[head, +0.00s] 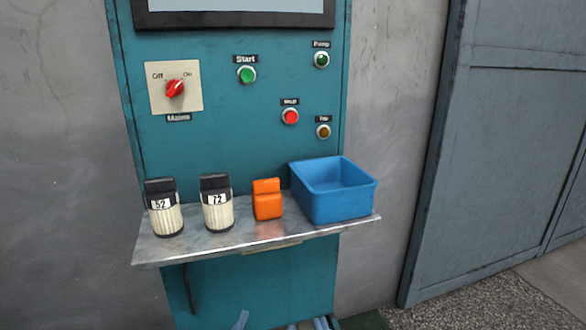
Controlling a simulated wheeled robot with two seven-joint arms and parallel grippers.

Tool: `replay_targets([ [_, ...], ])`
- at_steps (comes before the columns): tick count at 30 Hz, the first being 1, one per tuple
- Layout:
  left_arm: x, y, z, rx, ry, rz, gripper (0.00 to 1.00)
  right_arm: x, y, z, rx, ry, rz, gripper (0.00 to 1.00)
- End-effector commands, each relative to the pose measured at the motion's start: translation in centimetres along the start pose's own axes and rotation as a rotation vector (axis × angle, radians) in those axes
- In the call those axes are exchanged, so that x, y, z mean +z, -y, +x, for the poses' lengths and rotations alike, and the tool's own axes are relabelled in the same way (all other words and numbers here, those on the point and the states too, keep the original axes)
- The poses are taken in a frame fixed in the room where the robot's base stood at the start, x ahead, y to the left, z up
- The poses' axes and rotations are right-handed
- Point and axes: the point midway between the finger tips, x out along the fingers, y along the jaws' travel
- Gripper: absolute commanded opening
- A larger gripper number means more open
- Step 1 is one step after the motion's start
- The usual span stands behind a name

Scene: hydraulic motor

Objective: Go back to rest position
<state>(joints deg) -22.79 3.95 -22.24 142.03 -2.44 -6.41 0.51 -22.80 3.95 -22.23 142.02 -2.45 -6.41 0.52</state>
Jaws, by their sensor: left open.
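Neither of my grippers shows clearly in the head view. The teal control panel (200,45) stands upright ahead. It carries a red mains switch (175,88), a green start button (247,75), a red stop button (290,116), a green pump lamp (322,59) and a dark amber lamp (323,131). The mains knob is tilted, its end toward the "On" side.
A metal shelf (200,246) juts from the panel. On it stand a cylinder marked 52 (166,218), a cylinder marked 72 (217,213), an orange block (267,203) and an open blue bin (335,205). A grey door (510,130) is at right.

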Motion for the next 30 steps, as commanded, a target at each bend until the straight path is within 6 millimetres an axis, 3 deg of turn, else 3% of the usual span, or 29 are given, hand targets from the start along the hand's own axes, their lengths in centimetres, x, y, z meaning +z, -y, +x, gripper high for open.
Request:
replay_targets([
  [1, -0.4, 0.3, 0.5, -0.01, 0.085, -0.001, 0.77, -0.4, -0.3, 0.5, 0.01, 0.085, 0.001, 0.0],
  [5, 1.8, 1.0, -0.2, -0.031, 0.31, -0.007, 0.77, 1.7, -1.0, -0.2, 0.031, 0.31, 0.007, 0.0],
  [11, 4.3, 1.9, -3.0, -0.062, 0.657, -0.026, 0.77, 4.3, -2.0, -3.0, 0.062, 0.656, 0.025, 0.0],
  [19, 5.3, 2.6, -9.8, -0.096, 1.122, -0.063, 0.77, 5.3, -2.6, -9.8, 0.096, 1.123, 0.063, 0.0],
  [27, 3.3, 2.5, -17.8, -0.117, 1.548, -0.112, 0.77, 3.3, -2.5, -17.8, 0.118, 1.548, 0.112, 0.0],
  [30, 2.5, 2.5, -19.9, -0.121, 1.65, -0.126, 0.77, 2.5, -2.4, -19.9, 0.121, 1.65, 0.126, 0.0],
])
